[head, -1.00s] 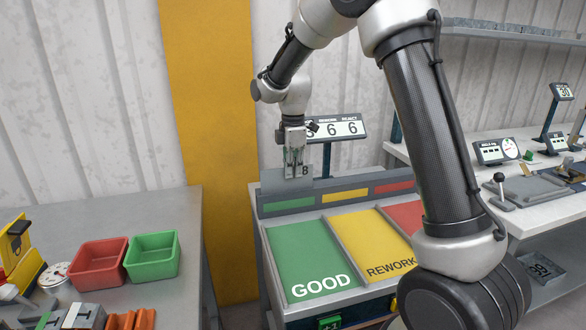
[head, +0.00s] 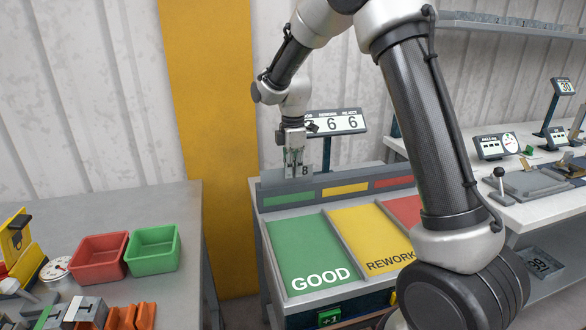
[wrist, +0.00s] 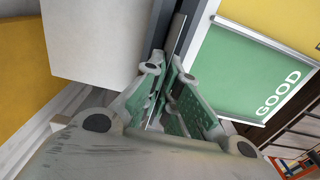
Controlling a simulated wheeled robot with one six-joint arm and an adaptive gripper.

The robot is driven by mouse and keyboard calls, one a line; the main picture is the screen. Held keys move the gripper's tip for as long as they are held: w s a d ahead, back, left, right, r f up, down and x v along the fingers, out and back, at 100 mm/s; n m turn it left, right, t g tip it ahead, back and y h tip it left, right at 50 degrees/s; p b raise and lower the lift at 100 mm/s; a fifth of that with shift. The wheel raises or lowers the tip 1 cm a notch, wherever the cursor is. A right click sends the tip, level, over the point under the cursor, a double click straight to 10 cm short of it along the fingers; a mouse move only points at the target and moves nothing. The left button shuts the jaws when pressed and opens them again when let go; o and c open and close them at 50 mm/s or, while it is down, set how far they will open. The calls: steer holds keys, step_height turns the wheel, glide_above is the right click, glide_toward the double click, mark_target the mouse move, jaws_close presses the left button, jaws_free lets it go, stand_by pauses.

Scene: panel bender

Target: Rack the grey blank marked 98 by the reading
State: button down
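My gripper (head: 294,163) is at the back of the sorting bench, above and behind its coloured strip. A grey blank (head: 306,171) shows at the fingers; one character like an 8 or B is readable, and the fingers hide the rest. In the wrist view, the fingers (wrist: 168,82) are close together around a thin grey edge (wrist: 179,33). The bench has a green GOOD panel (head: 303,252), a yellow REWORK panel (head: 368,238) and a red panel (head: 405,214).
A left table carries a red bin (head: 99,262), a green bin (head: 152,251) and a dial gauge (head: 57,269). The right bench has a meter with a dial (head: 497,146) and a lever fixture (head: 502,187). A marked tray (head: 540,264) sits on its lower shelf.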

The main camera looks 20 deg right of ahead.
steer(key=shift+f, duration=0.1)
steer(key=c, duration=1.6)
jaws_free()
steer(key=shift+o, duration=0.2)
step_height(320, 180, up, 12)
